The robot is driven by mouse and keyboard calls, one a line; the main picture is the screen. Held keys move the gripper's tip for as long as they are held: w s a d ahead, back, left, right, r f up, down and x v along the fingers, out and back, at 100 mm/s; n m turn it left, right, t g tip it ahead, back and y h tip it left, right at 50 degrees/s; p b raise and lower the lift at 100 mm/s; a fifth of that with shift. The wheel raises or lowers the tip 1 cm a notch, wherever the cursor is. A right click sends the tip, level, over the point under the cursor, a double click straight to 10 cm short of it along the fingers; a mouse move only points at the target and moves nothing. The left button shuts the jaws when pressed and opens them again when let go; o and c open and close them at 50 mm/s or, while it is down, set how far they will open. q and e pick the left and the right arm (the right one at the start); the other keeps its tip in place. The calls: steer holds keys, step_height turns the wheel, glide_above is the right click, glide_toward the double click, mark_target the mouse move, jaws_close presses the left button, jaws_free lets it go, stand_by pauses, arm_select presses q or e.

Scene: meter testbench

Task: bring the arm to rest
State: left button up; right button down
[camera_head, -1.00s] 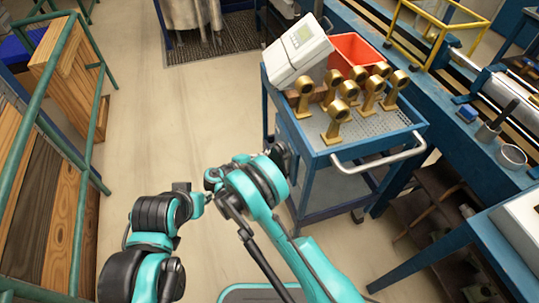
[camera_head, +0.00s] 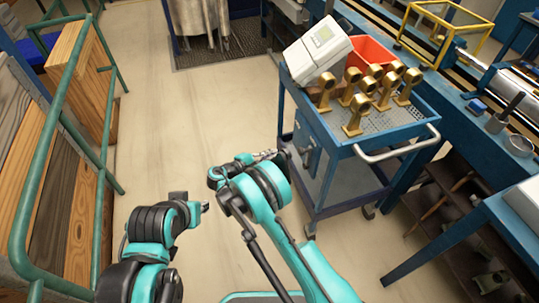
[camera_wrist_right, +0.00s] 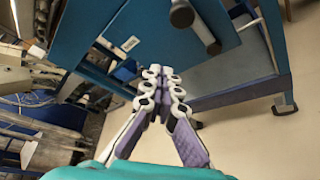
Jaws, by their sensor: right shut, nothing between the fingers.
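My right arm reaches forward from the bottom in the head view. Its gripper (camera_head: 268,155) is over the floor, just left of the blue cart (camera_head: 345,152). In the right wrist view the two fingers (camera_wrist_right: 161,75) are together with nothing between them, and blue panels of a cart or bench lie beyond. My left arm is folded at the lower left of the head view. Its gripper end (camera_head: 204,207) is small and mostly hidden, so its jaws cannot be made out.
The cart carries a white meter box (camera_head: 318,50), a red bin (camera_head: 371,55) and several brass pieces (camera_head: 354,118). A blue bench (camera_head: 440,105) stands right. A green rail (camera_head: 62,95) with wooden crates (camera_head: 77,82) stands left. The floor between (camera_head: 190,110) is clear.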

steer(key=shift+s+a+f, duration=0.1)
steer(key=shift+f, duration=0.1)
stand_by(0.4)
steer(key=s+d+r+m+g+y, duration=0.2)
steer(key=s+d+r+m+y, duration=0.15)
steer(key=d+r, duration=0.4)
steer(key=s+d+r+m+g+y, duration=0.15)
steer(key=s+d+r, duration=0.3)
steer(key=r, duration=0.55)
steer(key=s+d+r+m+t+y, duration=0.1)
steer(key=s+m+y, duration=0.5)
steer(key=s, duration=1.8)
steer(key=d+r+m, duration=0.1)
steer(key=d+m, duration=0.1)
steer(key=m, duration=0.1)
steer(key=shift+d+y, duration=0.15)
steer(key=shift+y, duration=0.15)
